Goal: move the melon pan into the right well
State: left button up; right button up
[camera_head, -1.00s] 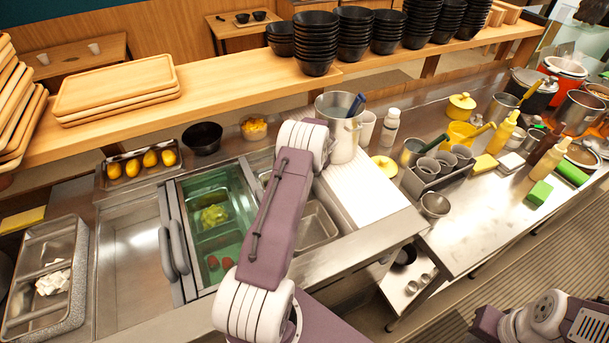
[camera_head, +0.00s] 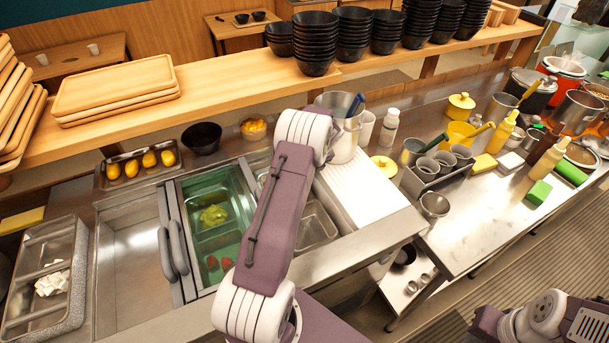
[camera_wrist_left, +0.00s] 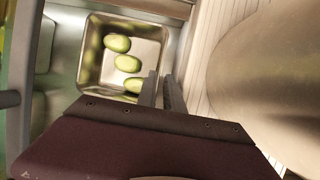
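The melon pan (camera_wrist_left: 87,60) is a small square metal pan holding several green ovals. It shows in the left wrist view, upper left of centre. In the head view my left arm covers part of that area; a bare metal compartment (camera_head: 316,228) shows to the arm's right. My left gripper (camera_wrist_left: 163,78) has two dark fingers a narrow gap apart, at the pan's right wall. I cannot tell whether they pinch the rim. The head view hides this gripper behind my arm. My right arm shows at the lower right, its gripper out of frame.
Left of my arm is a green-tinted well (camera_head: 189,205) with food pans. A metal compartment (camera_head: 130,265) with handled covers lies further left.

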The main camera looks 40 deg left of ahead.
pick_arm(q)
jog(key=w+v, duration=0.1)
jog(key=v, duration=0.6)
jog(key=s+d+r+n+h, duration=0.1)
jog(key=s+d+n+h, duration=0.1)
jog(key=s+d+n, duration=0.7)
jog(key=s+d+n+h, duration=0.1)
jog(key=s+d+n, duration=0.3)
jog(key=s, duration=0.1)
jog(key=s+d+n, duration=0.4)
jog(key=n, duration=0.1)
jog(key=s+d+n+h, duration=0.1)
jog(key=s+d+n, duration=0.4)
jog(key=shift+s+r+h, duration=0.25)
jog(key=shift+s+h, duration=0.05)
jog(key=shift+s+n, duration=0.15)
jog(key=shift+n, duration=0.35)
jog(key=shift+d+f, duration=0.1)
